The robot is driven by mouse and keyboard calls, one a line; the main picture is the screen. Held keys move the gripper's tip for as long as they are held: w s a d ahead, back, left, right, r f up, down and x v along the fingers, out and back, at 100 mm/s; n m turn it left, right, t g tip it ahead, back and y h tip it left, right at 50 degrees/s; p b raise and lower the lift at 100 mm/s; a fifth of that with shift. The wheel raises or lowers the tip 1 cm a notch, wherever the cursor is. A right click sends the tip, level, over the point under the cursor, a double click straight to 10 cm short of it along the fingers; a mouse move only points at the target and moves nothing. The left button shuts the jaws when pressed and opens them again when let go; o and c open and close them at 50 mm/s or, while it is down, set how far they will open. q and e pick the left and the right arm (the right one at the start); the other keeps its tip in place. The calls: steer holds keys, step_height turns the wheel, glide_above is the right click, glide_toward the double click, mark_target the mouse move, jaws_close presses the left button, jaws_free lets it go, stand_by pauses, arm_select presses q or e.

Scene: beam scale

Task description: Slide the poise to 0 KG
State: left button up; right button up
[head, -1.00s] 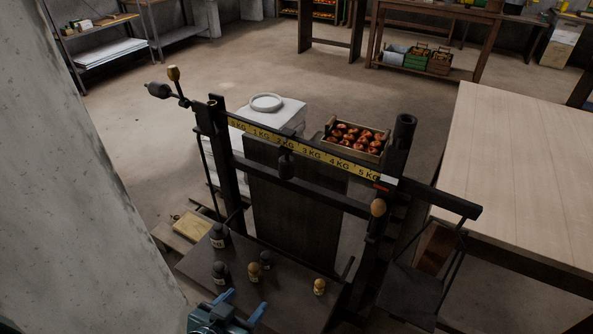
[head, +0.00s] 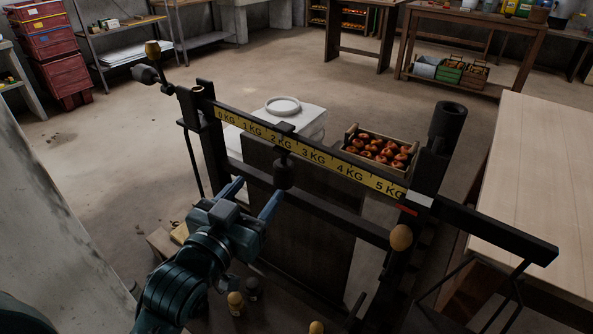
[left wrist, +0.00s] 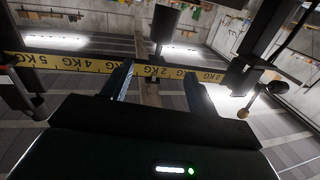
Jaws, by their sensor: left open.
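The scale's yellow beam (head: 310,155), marked 0 KG at the left to 5 KG at the right, runs across the middle of the head view. The black poise (head: 283,173) hangs from it near the 2 KG mark. My left gripper (head: 254,194) is open and empty, with its blue fingers pointing up toward the beam, below and slightly left of the poise. The left wrist view shows the beam (left wrist: 95,66) beyond the open fingers and the dark poise (left wrist: 165,22) between their directions. No contact with the poise is visible. My right gripper is not in view.
A dark post (head: 212,150) stands at the left end of the beam and a thicker post (head: 432,165) at the right. A wooden table (head: 545,165) is at the right. Small weights (head: 236,302) stand below. A concrete pillar (head: 40,215) is at the left.

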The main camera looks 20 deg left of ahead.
mark_target(286, 163)
arm_select(q)
steer(key=w, duration=0.4)
steer(key=w+d+f, duration=0.1)
steer(key=w, duration=0.3)
steer(key=w+d+f+b, duration=0.1)
steer(key=w, duration=0.4)
steer(key=shift+f, duration=0.15)
steer(key=shift+a, duration=0.1)
jaws_close()
